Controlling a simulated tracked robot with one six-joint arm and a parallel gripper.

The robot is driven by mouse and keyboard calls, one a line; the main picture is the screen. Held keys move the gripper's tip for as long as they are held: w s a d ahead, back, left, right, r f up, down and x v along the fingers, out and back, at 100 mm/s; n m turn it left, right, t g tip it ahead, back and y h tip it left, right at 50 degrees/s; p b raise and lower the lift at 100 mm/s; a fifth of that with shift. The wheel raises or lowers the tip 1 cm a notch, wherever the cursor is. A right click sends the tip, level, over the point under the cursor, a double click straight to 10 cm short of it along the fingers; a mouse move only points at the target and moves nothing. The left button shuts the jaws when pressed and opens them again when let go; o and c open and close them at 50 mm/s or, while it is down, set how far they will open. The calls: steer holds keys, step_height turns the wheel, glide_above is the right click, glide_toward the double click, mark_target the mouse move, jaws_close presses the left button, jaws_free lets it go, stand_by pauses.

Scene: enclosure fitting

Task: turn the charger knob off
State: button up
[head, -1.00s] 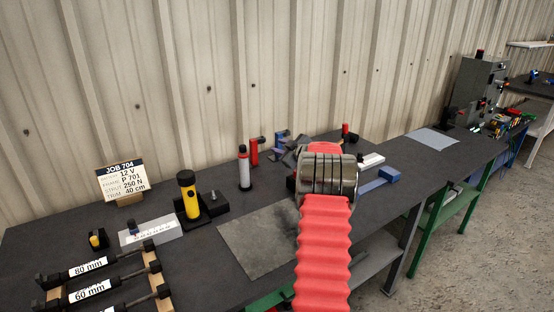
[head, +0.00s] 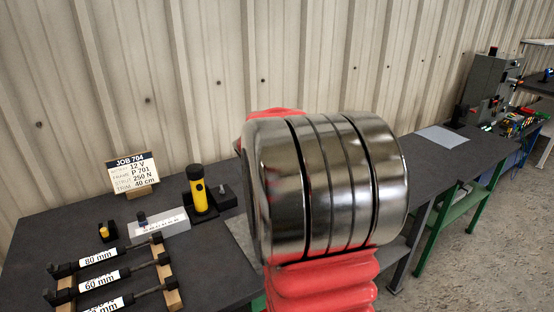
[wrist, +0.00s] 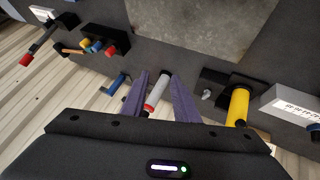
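No part is clearly labelled as the charger. A yellow-and-black torch (head: 198,191) stands upright in a black stand with a small knob-like part (head: 221,190) on its right; in the wrist view the torch (wrist: 239,106) and the small grey part (wrist: 207,94) are to the right of my fingers. A small black box with a yellow knob (head: 104,232) sits at the left of the bench. A pale block (head: 160,223) carries a small blue knob (head: 141,216). My gripper (wrist: 156,74) is open, its two fingers apart above the bench; in the head view my arm hides it.
A silver-and-red cylinder (wrist: 157,92) appears between and beyond my fingers. Several labelled struts (head: 97,281) lie in a rack at front left, near the job card (head: 132,173). A grey mat (wrist: 190,25) and a black block with coloured parts (wrist: 105,40) are on the bench.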

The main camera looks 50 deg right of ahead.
steer(key=s+a+r+n+y, duration=0.1)
steer(key=s+a, duration=0.5)
steer(key=a, duration=0.7)
steer(key=s+a+n+y, duration=0.1)
steer(key=s+a+y, duration=0.2)
steer(key=s+a, duration=0.4)
steer(key=s+a+r+n+y, duration=0.1)
steer(key=s+a, duration=0.6)
steer(key=a, duration=1.3)
steer(key=shift+r+n+t+y, duration=0.3)
steer(key=shift+n+y, duration=0.2)
steer(key=shift+y, duration=0.3)
